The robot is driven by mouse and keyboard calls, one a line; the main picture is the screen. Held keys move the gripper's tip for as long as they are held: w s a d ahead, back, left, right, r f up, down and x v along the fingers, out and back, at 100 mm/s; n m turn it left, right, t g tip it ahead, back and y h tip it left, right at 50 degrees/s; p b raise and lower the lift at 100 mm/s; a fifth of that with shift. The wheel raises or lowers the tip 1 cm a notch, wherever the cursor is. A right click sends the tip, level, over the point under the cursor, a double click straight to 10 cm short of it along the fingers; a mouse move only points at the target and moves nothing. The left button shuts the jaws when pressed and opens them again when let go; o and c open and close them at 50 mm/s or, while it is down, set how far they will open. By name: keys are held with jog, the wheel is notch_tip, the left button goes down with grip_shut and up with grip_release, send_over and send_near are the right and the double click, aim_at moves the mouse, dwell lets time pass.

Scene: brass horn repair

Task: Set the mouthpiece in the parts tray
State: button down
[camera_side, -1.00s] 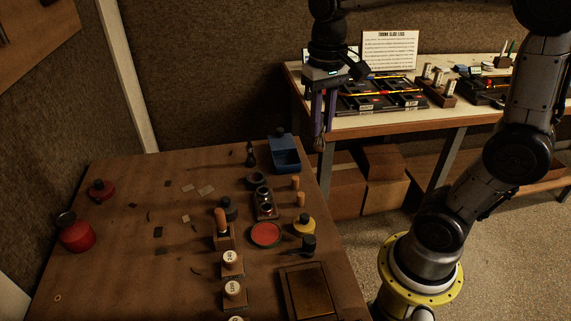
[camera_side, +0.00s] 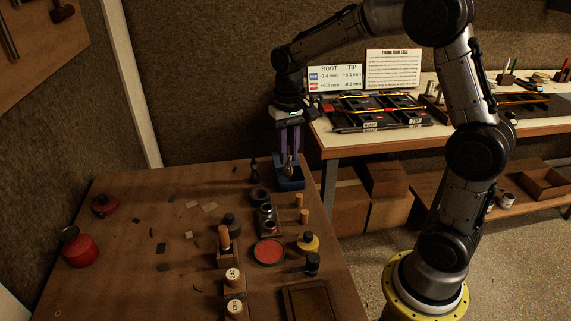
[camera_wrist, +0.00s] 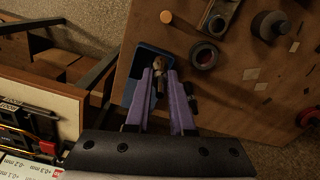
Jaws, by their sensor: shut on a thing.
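My gripper (camera_side: 289,152) points down with its two purple fingers over the blue parts tray (camera_side: 291,184) at the far right corner of the wooden bench. It is shut on the mouthpiece (camera_side: 289,171), a small metallic piece hanging below the fingertips. In the wrist view the mouthpiece (camera_wrist: 159,76) shows between the fingertips (camera_wrist: 160,70), in front of the blue tray (camera_wrist: 146,52). The mouthpiece overlaps the tray in both views; I cannot tell whether it touches the tray floor. The fingers hide part of the tray.
A dark upright piece (camera_side: 254,168) stands just left of the tray. A dark ring (camera_side: 259,194), cork-coloured pegs (camera_side: 305,215) and a red dish (camera_side: 268,252) stand nearer. A second, white-topped bench (camera_side: 400,143) with a printed sign lies to the right.

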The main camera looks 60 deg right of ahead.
jog(key=shift+w+f, duration=0.2)
jog(key=shift+f, duration=0.05)
jog(key=shift+w+f, duration=0.2)
jog(key=shift+f, duration=0.75)
jog(key=shift+w+f, duration=0.15)
jog(key=shift+f, duration=0.8)
jog(key=shift+f, duration=0.2)
jog(key=c, duration=0.8)
grip_release()
jog(key=shift+r, duration=0.1)
